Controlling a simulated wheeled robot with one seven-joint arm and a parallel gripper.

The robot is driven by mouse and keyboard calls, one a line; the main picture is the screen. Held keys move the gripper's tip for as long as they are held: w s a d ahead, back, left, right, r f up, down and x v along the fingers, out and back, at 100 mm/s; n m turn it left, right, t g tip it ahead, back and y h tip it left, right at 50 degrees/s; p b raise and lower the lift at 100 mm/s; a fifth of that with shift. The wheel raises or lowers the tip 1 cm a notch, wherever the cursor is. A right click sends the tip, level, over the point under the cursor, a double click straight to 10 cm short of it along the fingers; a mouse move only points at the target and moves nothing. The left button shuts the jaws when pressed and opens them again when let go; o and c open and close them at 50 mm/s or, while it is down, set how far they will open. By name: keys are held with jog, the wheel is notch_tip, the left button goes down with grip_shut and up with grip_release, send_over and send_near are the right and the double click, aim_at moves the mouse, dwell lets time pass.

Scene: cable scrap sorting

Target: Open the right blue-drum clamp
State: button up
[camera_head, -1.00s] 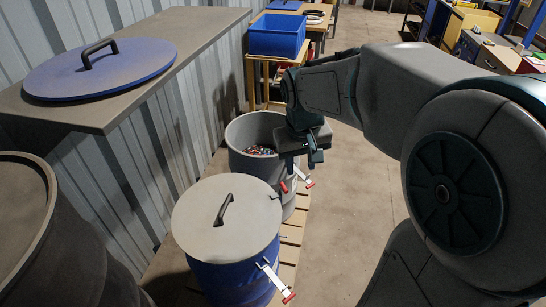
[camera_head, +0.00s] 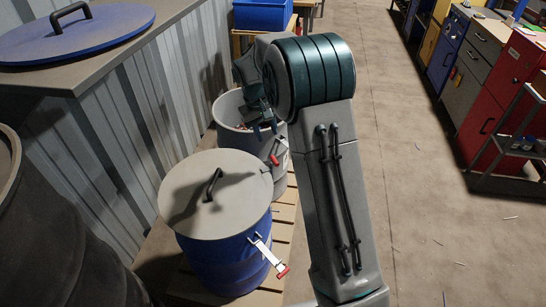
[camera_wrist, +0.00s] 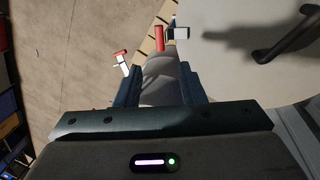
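The blue drum (camera_head: 225,262) stands upright with a grey lid (camera_head: 190,205) and black handle. On its right side, the clamp (camera_head: 263,252) sticks out down and right, with a white lever and red tip. My gripper (camera_head: 264,128) is beyond the lid, above the grey drum, apart from this clamp. In the wrist view, my gripper (camera_wrist: 160,88) is open, its fingers apart with nothing held. Past the fingertips, a red-tipped clamp (camera_wrist: 178,33) sits at the lid's edge. Another red-and-white lever (camera_wrist: 123,63) lies left; I cannot tell which drum each belongs to.
An open grey drum (camera_head: 228,107) stands behind the blue drum, with red-and-white clamp parts (camera_head: 279,148) beside it. A large dark drum (camera_head: 60,230) is at left. A blue lid (camera_head: 110,35) lies on a bench. The floor (camera_head: 430,210) at right is mostly clear.

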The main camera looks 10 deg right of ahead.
aim_at(274, 159)
jog(key=f, duration=0.3)
jog(key=d+f, duration=0.1)
jog(key=f, duration=0.3)
jog(key=d+f, duration=0.1)
jog(key=f, duration=0.3)
jog(key=shift+w+d+f+b, duration=0.15)
jog(key=shift+w+f+b, duration=0.1)
jog(key=shift+b, duration=0.15)
jog(key=shift+c, duration=0.4)
grip_shut()
